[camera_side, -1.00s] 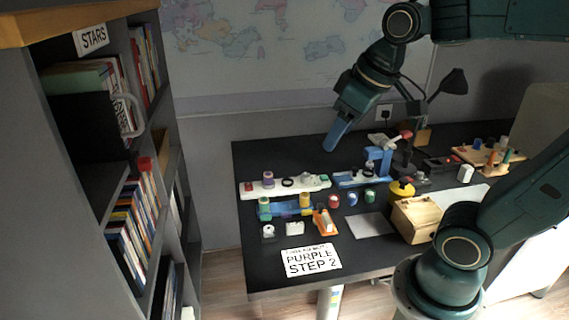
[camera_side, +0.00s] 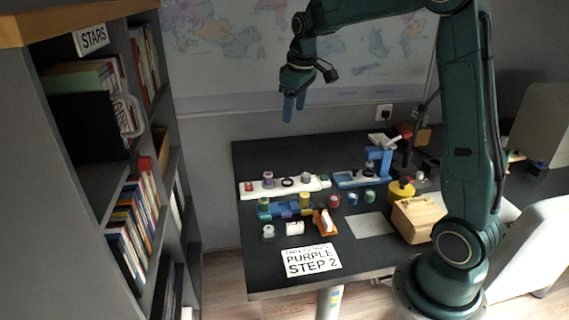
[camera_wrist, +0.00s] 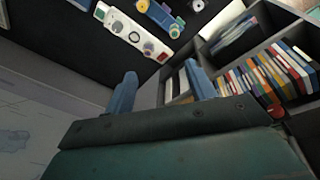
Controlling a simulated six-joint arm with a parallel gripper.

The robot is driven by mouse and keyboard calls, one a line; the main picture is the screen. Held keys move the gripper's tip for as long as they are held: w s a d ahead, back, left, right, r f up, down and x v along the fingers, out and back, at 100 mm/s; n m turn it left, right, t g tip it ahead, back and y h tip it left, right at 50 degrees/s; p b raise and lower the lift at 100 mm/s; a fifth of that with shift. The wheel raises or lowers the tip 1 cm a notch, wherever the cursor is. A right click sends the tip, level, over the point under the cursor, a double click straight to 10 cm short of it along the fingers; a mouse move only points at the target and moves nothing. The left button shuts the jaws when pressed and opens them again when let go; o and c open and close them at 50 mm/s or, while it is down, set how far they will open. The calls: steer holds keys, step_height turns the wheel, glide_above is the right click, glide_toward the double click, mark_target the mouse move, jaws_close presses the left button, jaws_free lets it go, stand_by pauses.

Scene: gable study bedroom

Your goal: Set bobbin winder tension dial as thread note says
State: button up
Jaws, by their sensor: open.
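A thread note (camera_side: 312,262) at the desk's front reads "PURPLE STEP 2"; its smaller top line is unclear. A long white unit (camera_side: 280,189), which looks like the bobbin winder, lies at the desk's left. It carries a red part, a purple spool (camera_side: 268,177), a black ring (camera_side: 288,183), a grey round knob (camera_side: 306,178) and a green part. Which of these is the tension dial, and its setting, I cannot tell. The unit also shows in the wrist view (camera_wrist: 126,31). My gripper (camera_side: 293,108) is open and empty, pointing down, well above the unit.
A blue rail (camera_side: 288,210) with spools lies in front of the white unit. Several small spools, an orange dispenser (camera_side: 325,222), a wooden box (camera_side: 418,218) and a blue stand (camera_side: 378,162) are to the right. A tall bookshelf (camera_side: 190,215) stands left of the desk.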

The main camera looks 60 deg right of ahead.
steer(key=w+d+f+g, duration=0.1)
steer(key=w+d+f, duration=0.4)
steer(key=d+f, duration=0.35)
steer(key=g, duration=0.1)
glide_above(306, 175)
step_height(306, 175, down, 11)
steer(key=shift+a+r+n+y, duration=0.1)
steer(key=shift+a+n+y, duration=0.05)
steer(key=shift+n+y, duration=0.2)
steer(key=f, duration=1.3)
steer(key=shift+d+f, duration=0.2)
steer(key=shift+f, duration=0.2)
steer(key=shift+c, duration=0.2)
steer(key=c, duration=0.9)
